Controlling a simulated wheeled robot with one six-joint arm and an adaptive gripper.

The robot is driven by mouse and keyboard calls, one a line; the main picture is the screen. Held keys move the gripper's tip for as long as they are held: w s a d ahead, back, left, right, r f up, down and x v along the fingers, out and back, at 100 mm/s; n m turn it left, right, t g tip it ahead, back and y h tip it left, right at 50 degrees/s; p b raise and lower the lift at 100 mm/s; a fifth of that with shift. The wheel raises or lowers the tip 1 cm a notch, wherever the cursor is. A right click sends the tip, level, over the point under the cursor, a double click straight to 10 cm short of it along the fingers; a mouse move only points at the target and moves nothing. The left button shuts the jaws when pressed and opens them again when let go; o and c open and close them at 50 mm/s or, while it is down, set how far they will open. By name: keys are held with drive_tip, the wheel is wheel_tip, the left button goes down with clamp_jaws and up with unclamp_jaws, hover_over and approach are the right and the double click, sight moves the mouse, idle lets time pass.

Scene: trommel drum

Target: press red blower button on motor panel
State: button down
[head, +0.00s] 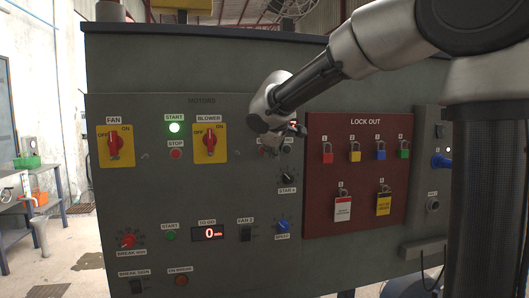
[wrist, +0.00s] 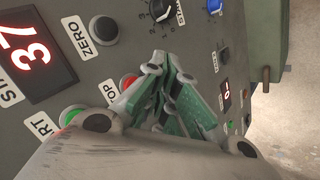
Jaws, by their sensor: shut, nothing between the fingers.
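The grey motor panel (head: 130,195) faces me in the head view. The blower switch (head: 209,141) is a red knob on a yellow plate. My gripper (head: 296,130) is in front of the panel, right of that switch, and hides the area behind it. In the wrist view my gripper (wrist: 163,66) is shut and empty, with its fingers close together. A red button (wrist: 128,81) by a partly hidden label ending in "OP" shows just left of the fingers. A green button (wrist: 73,114) is further left. I cannot tell whether the fingertips touch the panel.
The red lock-out board (head: 335,210) with several padlocks is right of my gripper. The wrist view shows a black zero button (wrist: 104,30) and a red display (wrist: 28,55).

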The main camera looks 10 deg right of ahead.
drive_tip(key=s, duration=0.3)
drive_tip(key=shift+s, duration=0.2)
idle(0.5)
drive_tip(key=s+d+f+m+g, duration=0.1)
drive_tip(key=s+d+f+m, duration=0.2)
drive_tip(key=s, duration=0.7)
drive_tip(key=s+d+f+m+g+y, duration=0.1)
drive_tip(key=s+d+f, duration=0.4)
drive_tip(key=s, duration=0.6)
drive_tip(key=s+d+f+m+g, duration=0.2)
drive_tip(key=s+d+f+m, duration=0.2)
drive_tip(key=s, duration=0.7)
drive_tip(key=shift+d+f+m+g+y, duration=0.3)
drive_tip(key=shift+d+m+y, duration=0.1)
drive_tip(key=shift+d+m, duration=0.6)
drive_tip(key=c, duration=2.2)
unclamp_jaws()
drive_tip(key=shift+w, duration=0.1)
